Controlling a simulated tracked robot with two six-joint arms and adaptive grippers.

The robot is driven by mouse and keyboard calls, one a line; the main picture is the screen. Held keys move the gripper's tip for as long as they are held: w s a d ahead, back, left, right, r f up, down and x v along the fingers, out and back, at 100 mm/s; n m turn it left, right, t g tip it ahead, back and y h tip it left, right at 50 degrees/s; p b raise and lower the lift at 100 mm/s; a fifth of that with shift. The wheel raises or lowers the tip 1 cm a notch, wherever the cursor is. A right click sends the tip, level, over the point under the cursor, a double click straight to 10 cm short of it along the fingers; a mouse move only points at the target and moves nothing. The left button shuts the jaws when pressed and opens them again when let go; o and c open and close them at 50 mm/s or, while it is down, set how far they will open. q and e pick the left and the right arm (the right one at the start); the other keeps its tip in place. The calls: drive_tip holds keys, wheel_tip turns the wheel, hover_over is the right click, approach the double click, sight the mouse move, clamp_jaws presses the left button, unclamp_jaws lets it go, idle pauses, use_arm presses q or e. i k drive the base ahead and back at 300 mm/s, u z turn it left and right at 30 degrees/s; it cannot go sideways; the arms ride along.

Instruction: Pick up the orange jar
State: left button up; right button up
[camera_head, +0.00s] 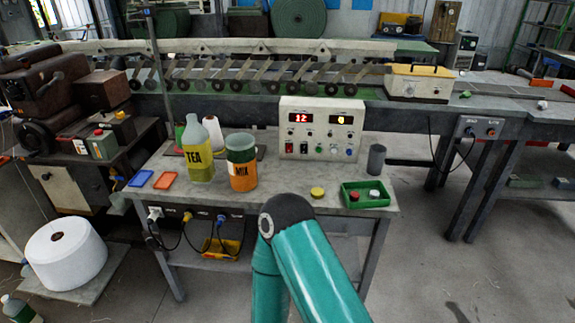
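The orange jar (243,177) stands upright on the grey worktable (285,193), left of its middle. Its upper part is greenish, and its orange lower part carries dark lettering that seems to read MIX. It stands to the right of a yellow-green bottle (198,158) marked TEA, with a small gap between them. A teal arm link of mine with a dark joint rises in front of the table, to the right of the jar. Neither of my grippers shows in this view.
A control box (320,129) stands behind the jar to the right. A green tray (367,202) with small items, a yellow disc (318,192) and a grey cup (376,158) are on the right side. Blue (141,178) and orange (166,180) flat trays lie left.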

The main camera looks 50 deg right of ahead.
sight(240, 149)
drive_tip(key=z, duration=0.65)
drive_tip(key=i, duration=1)
drive_tip(key=z, duration=0.05)
